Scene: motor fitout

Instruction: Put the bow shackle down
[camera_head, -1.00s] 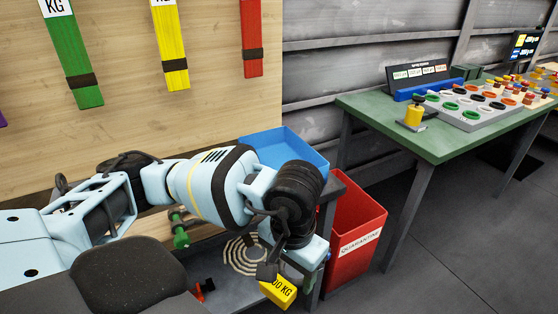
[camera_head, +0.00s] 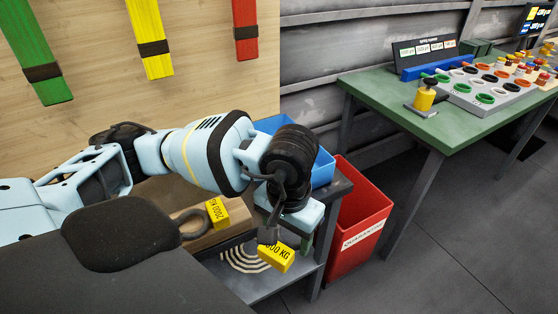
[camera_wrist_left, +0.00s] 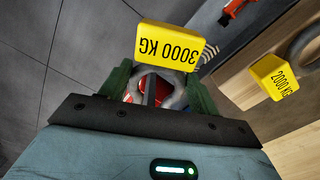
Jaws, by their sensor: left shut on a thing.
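My left gripper (camera_head: 284,228) is shut on the bow shackle, whose grey bow (camera_wrist_left: 176,92) shows between the green fingers in the left wrist view. A yellow tag reading 3000 KG (camera_wrist_left: 168,46) is on the held shackle; it also shows below the gripper in the head view (camera_head: 276,256). The gripper hangs over the right end of the grey bench, near its edge. A second shackle (camera_head: 187,225) with a yellow 2000 KG tag (camera_head: 217,212) lies on a wooden block to the left. My right gripper is not in view.
A blue bin (camera_head: 323,168) stands on the bench behind my arm. A red quarantine bin (camera_head: 362,215) stands on the floor to the right. A lower shelf (camera_head: 262,284) carries a pale ring pattern. A green table (camera_head: 443,133) with coloured parts is farther right.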

